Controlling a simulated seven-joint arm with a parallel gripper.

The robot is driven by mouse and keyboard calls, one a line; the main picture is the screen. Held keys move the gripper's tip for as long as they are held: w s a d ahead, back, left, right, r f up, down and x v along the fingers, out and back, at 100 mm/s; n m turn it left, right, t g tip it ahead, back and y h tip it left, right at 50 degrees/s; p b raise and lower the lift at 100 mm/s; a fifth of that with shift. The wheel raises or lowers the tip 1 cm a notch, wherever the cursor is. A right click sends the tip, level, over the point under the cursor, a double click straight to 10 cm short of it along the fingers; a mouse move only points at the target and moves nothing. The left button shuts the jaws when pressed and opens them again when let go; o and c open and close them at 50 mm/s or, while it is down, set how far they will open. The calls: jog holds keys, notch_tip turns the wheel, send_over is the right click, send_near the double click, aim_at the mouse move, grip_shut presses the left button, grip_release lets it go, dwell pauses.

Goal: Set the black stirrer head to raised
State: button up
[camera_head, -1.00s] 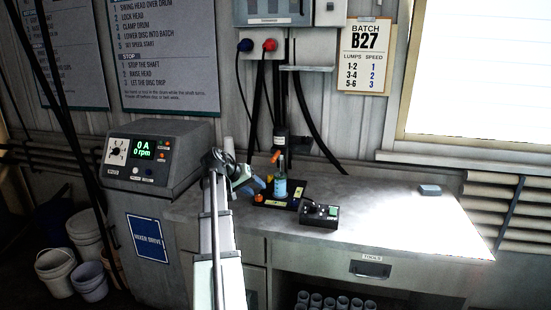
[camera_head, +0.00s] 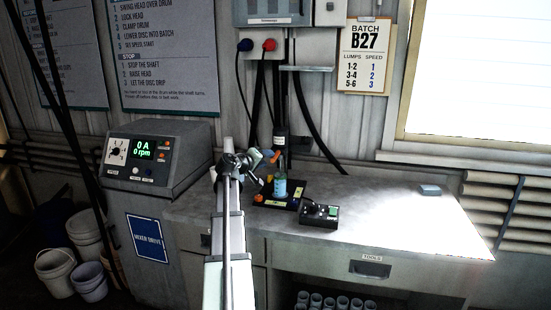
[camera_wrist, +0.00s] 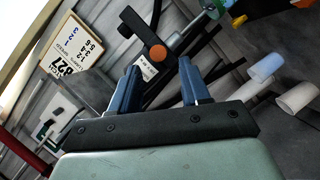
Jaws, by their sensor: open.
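An orange knob (camera_wrist: 158,53) shows on the dark head in the wrist view. My gripper (camera_wrist: 158,66) is open, its two blue fingers pointing toward the knob, which lies between the fingertips in the picture. I cannot tell how far it is from them, and I see no contact. In the head view my gripper (camera_head: 269,155) is just left of the stirrer head, partly hidden by my wrist.
The bottle stands on a black base (camera_head: 268,204) with an orange knob. A small control box (camera_head: 320,214) stands right of it. The drive unit (camera_head: 158,152) at left reads 0 A, 0 rpm.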

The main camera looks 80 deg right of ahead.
aim_at(276, 157)
jog(key=x, duration=0.7)
jog(key=shift+s+d+f, duration=0.1)
jog(key=shift+d+f, duration=0.05)
jog(key=shift+d, duration=0.15)
grip_shut()
dwell(0.4)
